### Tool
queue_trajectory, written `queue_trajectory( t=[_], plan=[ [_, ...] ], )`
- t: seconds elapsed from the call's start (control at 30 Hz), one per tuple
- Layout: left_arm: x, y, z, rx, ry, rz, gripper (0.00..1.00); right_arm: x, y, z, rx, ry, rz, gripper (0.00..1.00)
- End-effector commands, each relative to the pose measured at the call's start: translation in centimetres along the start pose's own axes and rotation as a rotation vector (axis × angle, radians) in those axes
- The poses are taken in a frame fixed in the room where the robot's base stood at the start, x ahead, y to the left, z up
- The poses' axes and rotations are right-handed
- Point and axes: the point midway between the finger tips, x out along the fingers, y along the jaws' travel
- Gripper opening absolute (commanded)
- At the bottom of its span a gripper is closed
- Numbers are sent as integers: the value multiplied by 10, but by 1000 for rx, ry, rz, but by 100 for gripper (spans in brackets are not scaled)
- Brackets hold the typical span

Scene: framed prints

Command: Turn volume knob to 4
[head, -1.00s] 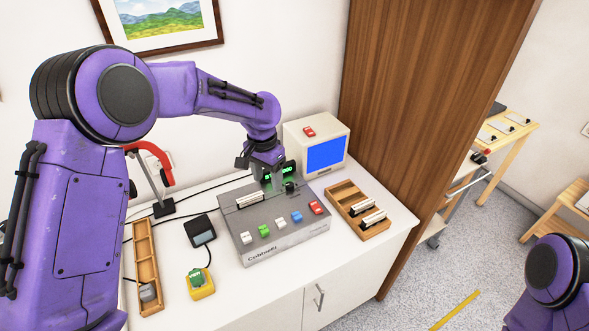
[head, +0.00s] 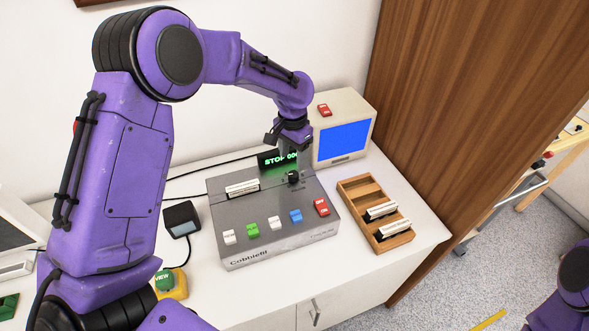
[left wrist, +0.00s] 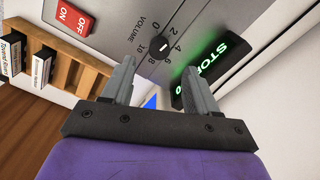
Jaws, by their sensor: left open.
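The grey console (head: 262,233) stands on the white counter, with a black volume knob (head: 293,177) near its back right. The knob (left wrist: 159,45) also shows in the left wrist view, ringed by numbers 0 to 10 under the word VOLUME. Its white mark points toward the 2–4 side; the exact number is hard to tell. My left gripper (left wrist: 160,68) is open and empty, its fingers spread and apart from the knob. In the head view it hangs close above and behind the knob, partly hiding the display. My right gripper is out of view.
A green-lit display (head: 275,160) reading STOP stands behind the console. A monitor with a blue screen (head: 344,141) is at the back right. A wooden tray (head: 362,190) with labelled blocks lies right of the console. Coloured buttons line the console's front.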

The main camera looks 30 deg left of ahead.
Motion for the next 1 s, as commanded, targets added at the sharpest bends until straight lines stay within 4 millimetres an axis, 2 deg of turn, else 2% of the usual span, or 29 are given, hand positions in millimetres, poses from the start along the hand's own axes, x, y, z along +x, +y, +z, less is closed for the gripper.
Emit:
queue_trajectory(
  t=[0.1, 0.3, 0.43, 0.63, 0.67, 0.8, 0.83, 1.0],
  plan=[
    [27, 1, 0, 1, -4, 1, 59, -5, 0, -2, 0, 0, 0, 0],
    [58, 1, -1, 3, -1, 0, 59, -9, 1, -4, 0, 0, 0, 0],
    [66, 1, -1, 3, 1, -1, 59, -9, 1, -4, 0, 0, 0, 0],
    [66, 1, -1, 3, 1, -1, 59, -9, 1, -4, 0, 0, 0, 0],
    [66, 1, -1, 3, 1, -1, 52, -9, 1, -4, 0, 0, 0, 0],
    [66, 1, -1, 3, 1, -1, 7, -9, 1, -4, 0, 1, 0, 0],
    [66, 1, -1, 3, 1, -1, 3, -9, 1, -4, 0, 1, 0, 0],
    [66, 1, -1, 7, 1, -1, 3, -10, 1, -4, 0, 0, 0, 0]
  ],
)
